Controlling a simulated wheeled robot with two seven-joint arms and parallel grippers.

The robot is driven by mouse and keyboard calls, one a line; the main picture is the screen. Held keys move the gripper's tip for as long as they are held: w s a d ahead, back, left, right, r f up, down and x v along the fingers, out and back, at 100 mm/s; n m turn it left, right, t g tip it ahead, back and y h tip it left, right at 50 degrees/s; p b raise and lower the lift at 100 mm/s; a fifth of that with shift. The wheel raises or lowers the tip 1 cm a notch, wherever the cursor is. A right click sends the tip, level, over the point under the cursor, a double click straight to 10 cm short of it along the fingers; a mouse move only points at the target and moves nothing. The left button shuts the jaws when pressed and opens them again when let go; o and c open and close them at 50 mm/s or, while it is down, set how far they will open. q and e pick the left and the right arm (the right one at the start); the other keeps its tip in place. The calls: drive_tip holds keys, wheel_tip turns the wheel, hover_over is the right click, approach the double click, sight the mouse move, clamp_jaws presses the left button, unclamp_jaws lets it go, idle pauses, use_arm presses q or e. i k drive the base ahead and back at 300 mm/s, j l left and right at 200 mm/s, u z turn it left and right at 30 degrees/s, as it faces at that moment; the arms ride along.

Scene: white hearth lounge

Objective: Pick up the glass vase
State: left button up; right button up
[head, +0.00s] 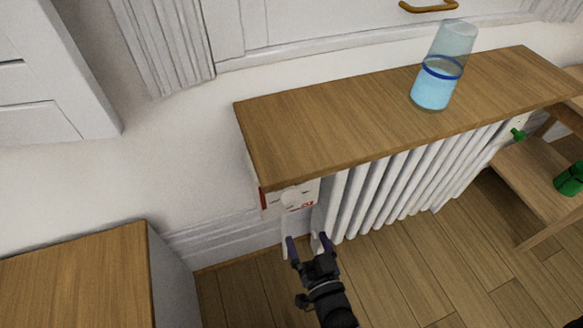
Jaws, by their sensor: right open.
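The glass vase (443,67) is a clear tapered vessel with a dark blue ring around it and a light blue lower part. It stands upright on the wooden shelf (330,121) above a white radiator. My right gripper (305,244) is open and empty. It shows low in the head view, in front of the radiator's left end, below the shelf's top. It is well to the left of the vase and apart from it. My left gripper is not in view.
The white radiator (400,180) stands under the shelf. A wooden side table (535,185) with a green object (569,179) is at the right. A wood-topped cabinet (80,280) is at the lower left. The shelf top left of the vase is clear.

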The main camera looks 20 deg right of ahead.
sight(440, 72)
drive_tip(key=k, duration=1)
